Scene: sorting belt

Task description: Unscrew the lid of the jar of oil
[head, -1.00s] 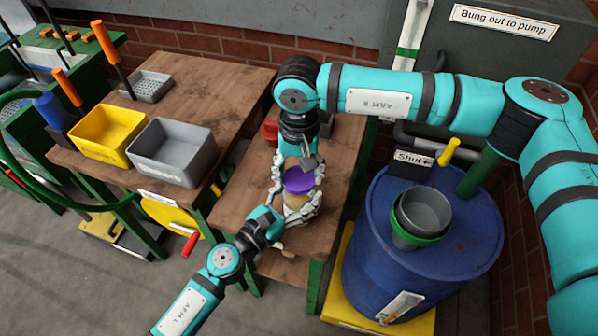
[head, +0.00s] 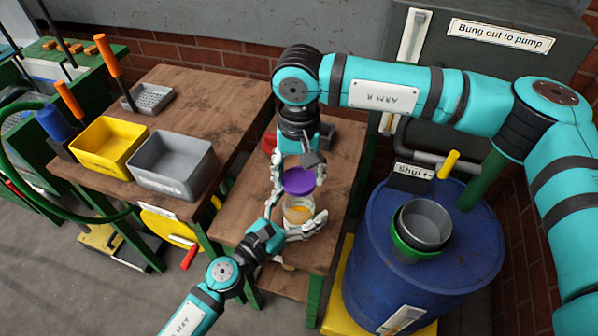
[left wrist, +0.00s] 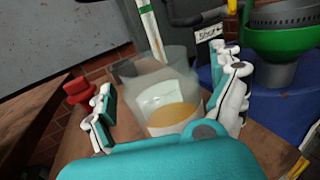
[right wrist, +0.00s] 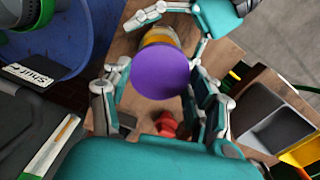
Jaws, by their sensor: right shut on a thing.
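The jar of oil (head: 298,212) is clear glass with yellow oil low inside and a pale label. It stands over the narrow wooden table, its mouth uncovered; the left wrist view shows it too (left wrist: 170,92). The purple lid (head: 299,181) is apart from the jar, just above its mouth, and hides part of the jar in the right wrist view. My right gripper (right wrist: 160,85) is shut on the lid from above. My left gripper (left wrist: 168,88) has its fingers either side of the jar, with visible gaps, so it looks open.
A red object (left wrist: 78,90) lies behind the jar on the table (head: 335,160). Yellow (head: 103,160) and grey (head: 165,185) bins sit on the left table.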

